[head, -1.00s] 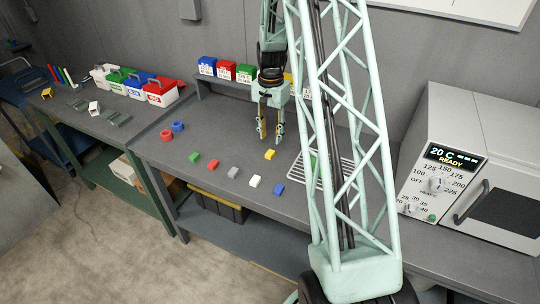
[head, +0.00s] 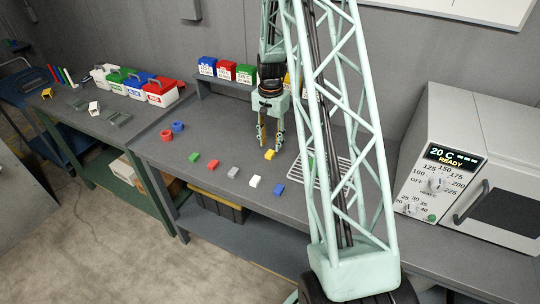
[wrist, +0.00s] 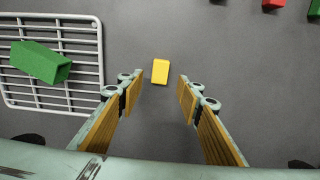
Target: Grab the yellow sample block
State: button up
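The yellow sample block (head: 269,154) lies on the grey bench top. In the wrist view the yellow block (wrist: 160,71) sits centred ahead of the fingertips, in line with the gap between them. My gripper (head: 270,148) is open and points down just above the bench beside the block. In the wrist view my gripper (wrist: 160,92) shows two widely spread fingers with tan pads and nothing between them. The block looks apart from both fingers.
A wire rack (wrist: 55,60) with a green piece (wrist: 40,62) on it lies close by. Green (head: 194,157), red (head: 213,165), grey (head: 233,172), white (head: 254,181) and blue (head: 279,188) blocks lie in front. An oven (head: 480,175) stands at right.

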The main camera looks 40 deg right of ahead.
aim_at(271, 152)
jog(key=shift+s+a+f, duration=0.1)
jog(key=shift+f, duration=2.05)
jog(key=shift+c, duration=0.5)
jog(key=c, duration=0.8)
